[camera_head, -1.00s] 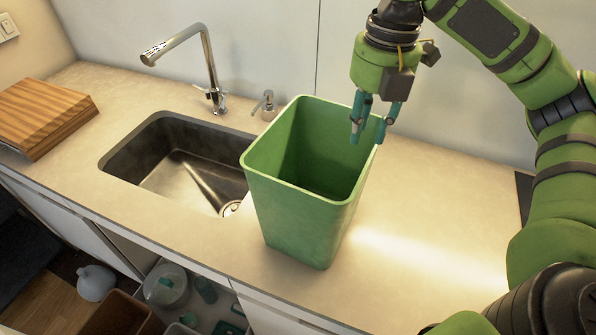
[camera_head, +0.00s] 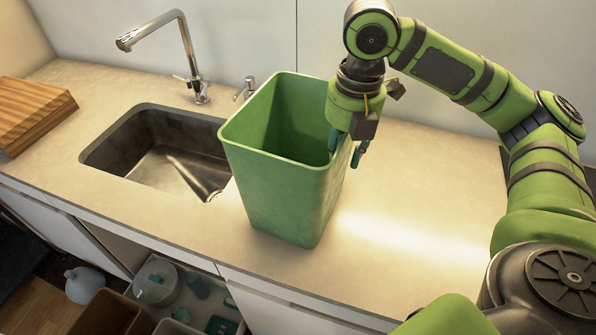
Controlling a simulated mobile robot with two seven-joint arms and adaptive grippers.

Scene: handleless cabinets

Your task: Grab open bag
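No soft bag shows; the open-topped container in view is a tall green bin (camera_head: 280,195), upright on the counter to the right of the sink. Its inside looks empty as far as I can see, with its floor hidden. My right gripper (camera_head: 348,150) points down at the bin's right rim. One teal finger is on the inner side of the wall and the other is outside, with a gap between them. Whether either finger touches the wall I cannot tell. My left gripper is not in view.
The sink (camera_head: 160,155) with its faucet (camera_head: 185,55) lies left of the bin, and a soap dispenser (camera_head: 245,88) stands behind. A wooden board (camera_head: 35,115) is at far left. An open drawer (camera_head: 185,290) below holds several items. The counter right of the bin is clear.

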